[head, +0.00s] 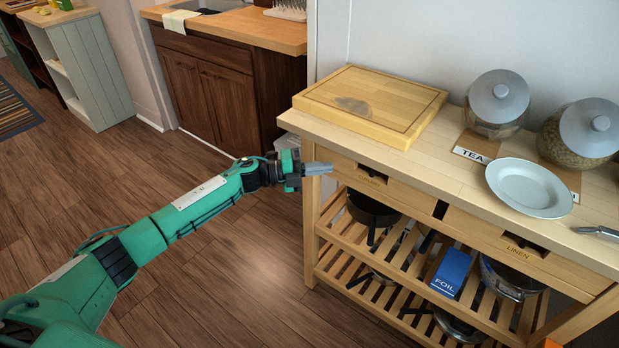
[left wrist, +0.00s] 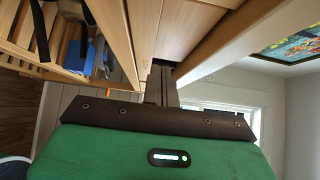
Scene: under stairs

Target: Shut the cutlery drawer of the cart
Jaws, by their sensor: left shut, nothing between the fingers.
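The wooden cart (head: 420,163) stands at the right, with two drawers side by side under its top. The left drawer (head: 405,194) has a dark pull slot and a small label I cannot read clearly; the right drawer (head: 475,232) is labelled LINEN. The left drawer's front looks about in line with the right one; a small gap is hard to rule out. My left gripper (head: 328,169) is shut and empty, by the left end of the left drawer's front; contact is unclear. Its fingers (left wrist: 160,85) point toward pale wood in the left wrist view. My right gripper is not visible.
On the cart top are a cutting board (head: 375,100), jars (head: 497,98), a white plate (head: 529,187) and a metal utensil (head: 597,231). Slatted shelves below hold pans and a blue foil box (head: 451,272). The floor (head: 235,260) before the cart is clear.

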